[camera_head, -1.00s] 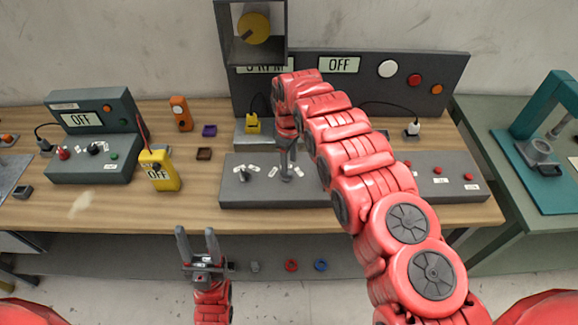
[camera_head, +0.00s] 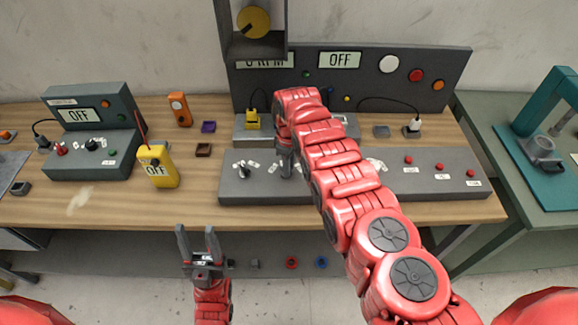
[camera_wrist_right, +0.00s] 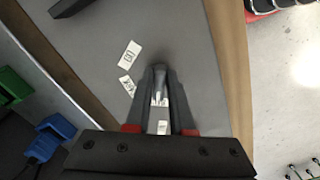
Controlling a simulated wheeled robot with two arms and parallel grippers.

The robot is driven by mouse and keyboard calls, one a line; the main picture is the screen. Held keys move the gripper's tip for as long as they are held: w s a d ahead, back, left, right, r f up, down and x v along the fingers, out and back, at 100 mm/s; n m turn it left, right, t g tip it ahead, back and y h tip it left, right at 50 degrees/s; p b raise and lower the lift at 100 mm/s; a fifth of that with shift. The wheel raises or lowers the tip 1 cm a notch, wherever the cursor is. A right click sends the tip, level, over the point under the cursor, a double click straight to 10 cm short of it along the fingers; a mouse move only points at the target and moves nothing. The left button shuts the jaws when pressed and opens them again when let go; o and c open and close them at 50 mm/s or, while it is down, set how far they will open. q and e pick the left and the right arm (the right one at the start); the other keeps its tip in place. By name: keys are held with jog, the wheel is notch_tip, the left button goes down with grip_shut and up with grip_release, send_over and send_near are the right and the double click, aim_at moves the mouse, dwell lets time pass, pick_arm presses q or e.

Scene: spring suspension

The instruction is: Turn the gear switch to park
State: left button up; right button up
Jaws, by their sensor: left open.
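The grey control panel (camera_head: 345,191) lies in the middle of the bench. A dark knob with small white labels (camera_head: 243,170) stands at its left. My right gripper (camera_head: 285,170) points down onto the panel just right of that knob, largely hidden by its own arm. In the right wrist view its fingers (camera_wrist_right: 161,85) are close together on either side of a grey metallic switch handle (camera_wrist_right: 162,88), apparently the gear switch. Labels (camera_wrist_right: 129,54) lie beside it, too small to read surely. My left gripper (camera_head: 199,245) is open and empty in front of the bench.
A yellow meter (camera_head: 158,166), an orange device (camera_head: 180,109) and another control box (camera_head: 60,160) are at left. Red buttons (camera_head: 440,166) line the panel's right. Side benches flank the table.

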grip_shut()
